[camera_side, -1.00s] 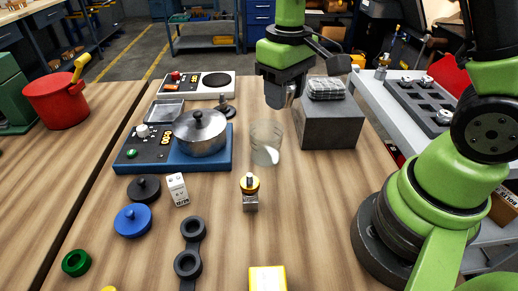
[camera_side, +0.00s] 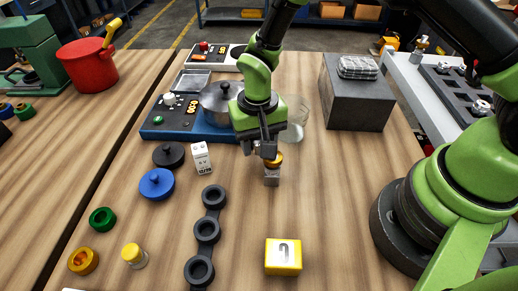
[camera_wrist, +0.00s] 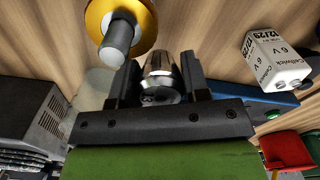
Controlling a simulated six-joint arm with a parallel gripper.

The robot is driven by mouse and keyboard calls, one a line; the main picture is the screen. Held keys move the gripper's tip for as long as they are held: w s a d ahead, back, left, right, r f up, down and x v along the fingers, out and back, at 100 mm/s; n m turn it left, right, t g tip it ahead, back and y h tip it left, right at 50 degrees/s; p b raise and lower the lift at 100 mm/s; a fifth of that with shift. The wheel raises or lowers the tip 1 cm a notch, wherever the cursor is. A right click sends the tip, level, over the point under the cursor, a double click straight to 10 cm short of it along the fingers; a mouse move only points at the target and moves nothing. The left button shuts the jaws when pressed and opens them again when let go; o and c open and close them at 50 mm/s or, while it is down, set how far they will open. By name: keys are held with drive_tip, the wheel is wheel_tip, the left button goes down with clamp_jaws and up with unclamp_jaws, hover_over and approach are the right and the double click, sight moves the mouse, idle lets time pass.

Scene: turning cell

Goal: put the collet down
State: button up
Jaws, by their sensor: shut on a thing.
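The collet (camera_wrist: 161,66) is a shiny silver, tapered metal piece. In the wrist view it sits between the two dark fingers of my gripper (camera_wrist: 160,78), which is shut on it. In the side view my gripper (camera_side: 259,146) is low over the middle of the table; I cannot make out the collet there, nor whether it touches anything. A gold-collared piece with a grey post stands right beside the gripper: its gold ring (camera_wrist: 97,18) is close to the collet in the wrist view, and its grey block (camera_side: 272,178) rests on the table.
A white battery box (camera_side: 201,158) stands left of the gripper. Behind are a blue hotplate (camera_side: 178,134) with a pot, a clear beaker (camera_side: 298,118) and a grey block (camera_side: 355,104). A black three-ring holder (camera_side: 207,230) and yellow cube (camera_side: 283,257) lie in front.

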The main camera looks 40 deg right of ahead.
drive_tip(key=shift+f, duration=1.5)
drive_tip(key=shift+f, duration=0.15)
drive_tip(key=o, duration=1)
